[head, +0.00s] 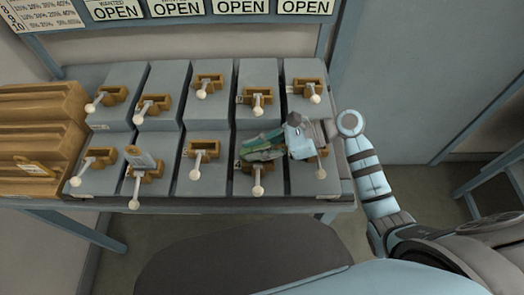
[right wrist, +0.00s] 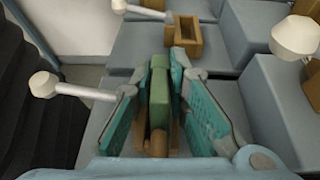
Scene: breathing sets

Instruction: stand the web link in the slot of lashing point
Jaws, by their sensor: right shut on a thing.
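The web link appears to be the green upright strip (right wrist: 160,95) between the teal finger pads of my right gripper (right wrist: 165,95) in the right wrist view. In the head view my right gripper (head: 262,150) is over the near row of grey blocks, fourth from the left, shut on this strip. A brown wooden slot piece (right wrist: 157,143) shows at the strip's lower end; I cannot tell whether the strip is inside it or just above. My left gripper is not in view.
Two rows of grey blocks carry brown slotted lashing points (head: 210,82) and levers with white knobs (head: 200,95). A grey tag (head: 139,156) stands in a near-row slot. Brown stepped boxes (head: 40,140) stand at the left. A lever (right wrist: 75,90) lies close beside my right gripper.

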